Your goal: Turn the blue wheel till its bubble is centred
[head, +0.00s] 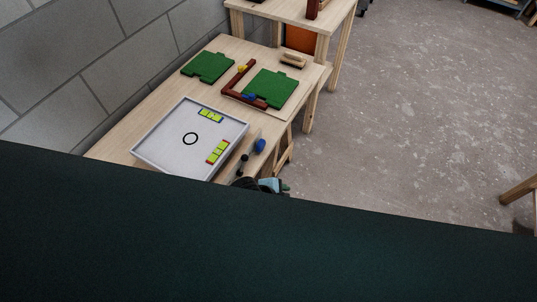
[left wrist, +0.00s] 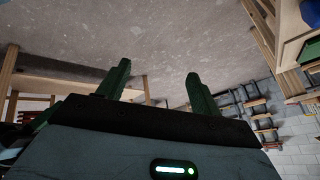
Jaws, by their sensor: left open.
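The blue wheel (head: 261,145) sits at the right side of the white tray, by the table's edge. The tray (head: 150,154) holds two yellow-green bubble vials: one at the back (head: 211,115) and one with red ends at the right (head: 217,151). The bubbles are too small to place. My left gripper (left wrist: 155,88) is open, its two green fingers apart with nothing between them. My right gripper is not identifiable.
A dark knob (head: 244,158) lies near the wheel. Behind the tray are green panels (head: 208,67), dark red battens (head: 240,77) and a wooden block (head: 293,60). A block wall (head: 130,60) bounds the table's left. Open floor (head: 420,110) lies to the right.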

